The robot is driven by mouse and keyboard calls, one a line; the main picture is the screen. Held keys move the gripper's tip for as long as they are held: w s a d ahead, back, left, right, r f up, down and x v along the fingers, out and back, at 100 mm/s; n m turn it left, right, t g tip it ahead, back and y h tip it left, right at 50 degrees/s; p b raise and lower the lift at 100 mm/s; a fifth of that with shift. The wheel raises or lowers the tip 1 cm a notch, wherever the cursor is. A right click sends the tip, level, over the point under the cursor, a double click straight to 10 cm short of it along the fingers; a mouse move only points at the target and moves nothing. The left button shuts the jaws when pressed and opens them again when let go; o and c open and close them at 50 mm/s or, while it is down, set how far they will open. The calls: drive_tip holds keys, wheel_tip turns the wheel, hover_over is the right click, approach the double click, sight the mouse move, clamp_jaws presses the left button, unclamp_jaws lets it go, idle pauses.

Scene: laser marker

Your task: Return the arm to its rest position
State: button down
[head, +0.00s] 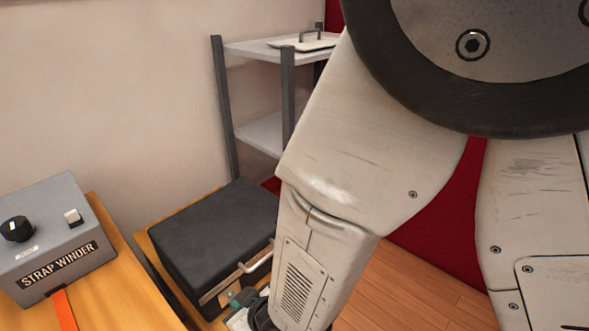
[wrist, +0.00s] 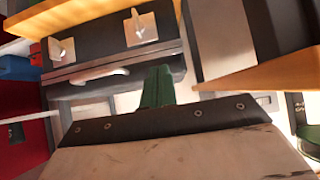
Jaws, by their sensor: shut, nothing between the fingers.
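My arm fills the right half of the head view, with its forearm pointing down past the black case. My gripper (wrist: 157,86) shows in the wrist view as green fingers close together beyond a dark bar, with nothing held between them. The black case (head: 215,230), with a closed lid and a light handle on its front, sits on a wooden table. My forearm hides its right end in the head view. In the wrist view a dark case front (wrist: 110,58) with two metal latches and a pale handle lies past the fingers.
A grey strap winder box (head: 55,240) with a knob and switch stands on a wooden table at left, an orange strap below it. A grey-posted shelf rack (head: 262,48) behind holds a white lidded tray (head: 304,42). Wooden floor (head: 420,295) is open at lower right.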

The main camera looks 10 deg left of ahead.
drive_tip(key=s+d+f+g+h, duration=0.25)
drive_tip(key=d+g+h, duration=0.2)
drive_tip(key=d, duration=0.35)
drive_tip(key=s+d+r+m+h, duration=0.2)
drive_tip(key=d+r+m, duration=0.3)
drive_tip(key=d+r, duration=0.9)
drive_tip(key=s+d+r+m+h, duration=0.1)
drive_tip(key=d+r+m, duration=0.4)
drive_tip(key=d+r, duration=1)
drive_tip(key=s+d, duration=0.1)
drive_tip(key=d, duration=0.4)
drive_tip(key=shift+s+d+m+h, duration=0.2)
drive_tip(key=shift+m+h, duration=0.15)
drive_tip(key=shift+m, duration=0.05)
drive_tip(key=shift+a+r, duration=0.1)
